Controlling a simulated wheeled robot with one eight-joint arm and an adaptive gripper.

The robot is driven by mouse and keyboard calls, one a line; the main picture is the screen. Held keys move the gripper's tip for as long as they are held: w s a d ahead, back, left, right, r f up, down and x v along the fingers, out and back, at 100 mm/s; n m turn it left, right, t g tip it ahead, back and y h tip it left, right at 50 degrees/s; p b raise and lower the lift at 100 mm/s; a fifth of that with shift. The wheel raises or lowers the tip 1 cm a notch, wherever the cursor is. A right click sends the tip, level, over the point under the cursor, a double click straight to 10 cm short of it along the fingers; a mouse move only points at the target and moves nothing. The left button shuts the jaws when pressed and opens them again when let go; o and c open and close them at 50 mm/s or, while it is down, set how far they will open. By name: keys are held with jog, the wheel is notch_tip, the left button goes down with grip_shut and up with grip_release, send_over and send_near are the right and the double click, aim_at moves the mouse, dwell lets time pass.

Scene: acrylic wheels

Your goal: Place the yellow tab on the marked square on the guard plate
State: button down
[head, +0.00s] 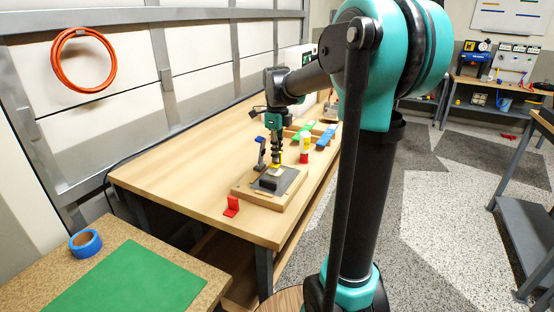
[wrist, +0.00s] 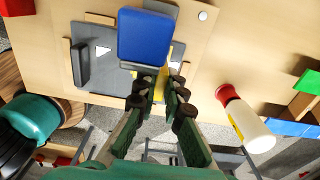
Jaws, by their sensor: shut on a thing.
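The yellow tab (wrist: 163,82) is between my gripper's fingertips (wrist: 157,92) in the wrist view, partly hidden by them. In the head view my gripper (head: 276,158) points down over the guard plate (head: 292,178), a grey plate on a wooden board, with a bit of yellow at its tips. The plate also shows in the wrist view (wrist: 88,48), with a white triangle on it. A blue-topped upright piece (head: 261,140) stands beside my gripper; its blue top (wrist: 145,37) covers part of the plate in the wrist view. I cannot make out the marked square or whether the tab touches the plate.
A dark block (head: 268,183) stands on the plate. A red bracket (head: 232,206) lies at the board's near left. A red, white and yellow bottle (head: 305,148) stands right of my gripper, with green (head: 303,131) and blue (head: 325,137) pieces behind. The table's near left is clear.

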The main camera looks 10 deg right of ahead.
jog(key=shift+f, duration=1.1)
jog(key=c, duration=1.6)
grip_release()
jog(key=shift+f, duration=0.1)
notch_tip(320, 180, up, 12)
jog(key=shift+r, duration=0.15)
